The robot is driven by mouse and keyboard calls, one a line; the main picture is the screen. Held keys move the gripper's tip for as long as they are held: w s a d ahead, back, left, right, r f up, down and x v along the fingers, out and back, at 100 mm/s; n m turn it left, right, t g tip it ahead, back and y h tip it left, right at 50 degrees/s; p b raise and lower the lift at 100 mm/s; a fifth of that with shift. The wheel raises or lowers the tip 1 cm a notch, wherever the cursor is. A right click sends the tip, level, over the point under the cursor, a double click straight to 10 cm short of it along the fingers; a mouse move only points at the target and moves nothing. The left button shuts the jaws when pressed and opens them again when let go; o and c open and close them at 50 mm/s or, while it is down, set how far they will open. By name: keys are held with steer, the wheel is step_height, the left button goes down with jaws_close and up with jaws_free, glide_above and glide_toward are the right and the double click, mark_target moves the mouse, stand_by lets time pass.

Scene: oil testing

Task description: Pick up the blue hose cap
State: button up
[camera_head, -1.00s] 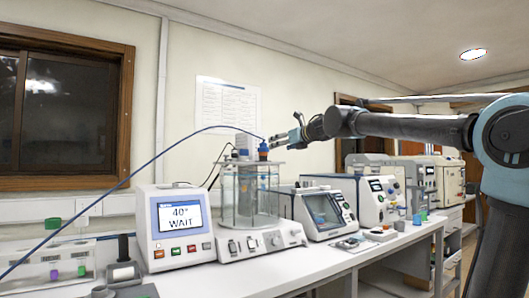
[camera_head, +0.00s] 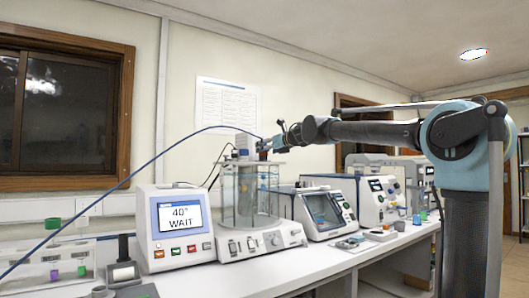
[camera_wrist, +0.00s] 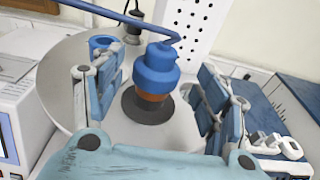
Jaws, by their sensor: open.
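The blue hose cap (camera_wrist: 157,68) stands upright on an orange-brown neck (camera_wrist: 152,96) in a dark ring on the round lid of the glass bath. A blue hose (camera_wrist: 112,14) runs to its top. In the wrist view my gripper (camera_wrist: 152,90) is open, with one finger on each side of the cap and a visible gap on both sides. In the head view my gripper (camera_head: 265,146) is at the top of the bath (camera_head: 248,195) and mostly covers the cap.
A white perforated block (camera_wrist: 197,22) stands on the lid just behind the cap. The display unit (camera_head: 178,225) stands left of the bath. Other instruments (camera_head: 322,208) stand to its right.

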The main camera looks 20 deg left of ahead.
steer(key=x, duration=0.3)
steer(key=shift+a, duration=0.15)
steer(key=c, duration=0.9)
steer(key=shift+r, duration=0.1)
step_height(320, 180, up, 10)
steer(key=shift+c, duration=0.3)
